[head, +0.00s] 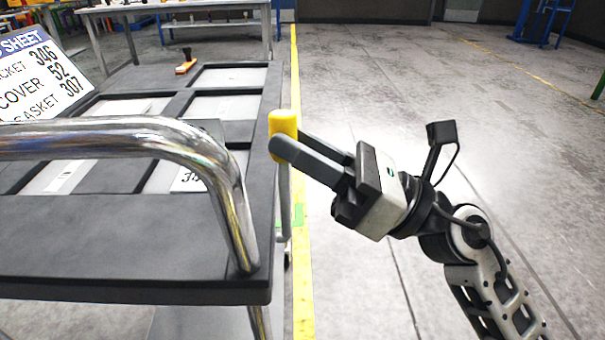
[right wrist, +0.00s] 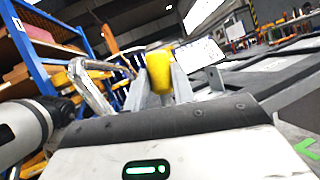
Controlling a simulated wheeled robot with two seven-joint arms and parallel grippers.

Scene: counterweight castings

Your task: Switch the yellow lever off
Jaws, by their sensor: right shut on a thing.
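The yellow lever (head: 284,124) stands at the right edge of the dark cart, beside the bend of its chrome handle. My right gripper (head: 278,143) reaches in from the right and is shut on the lever. In the right wrist view the yellow lever (right wrist: 159,70) sits between the two fingers. The lever's lower part and mount are hidden behind the fingers and the cart edge. My left gripper is not in view.
The cart top (head: 120,262) has several recessed compartments with pale cards. A chrome handle (head: 130,135) curves over its near side. A printed sheet (head: 40,70) stands at the left. A small brush-like object (head: 186,66) lies at the back. Open floor is to the right.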

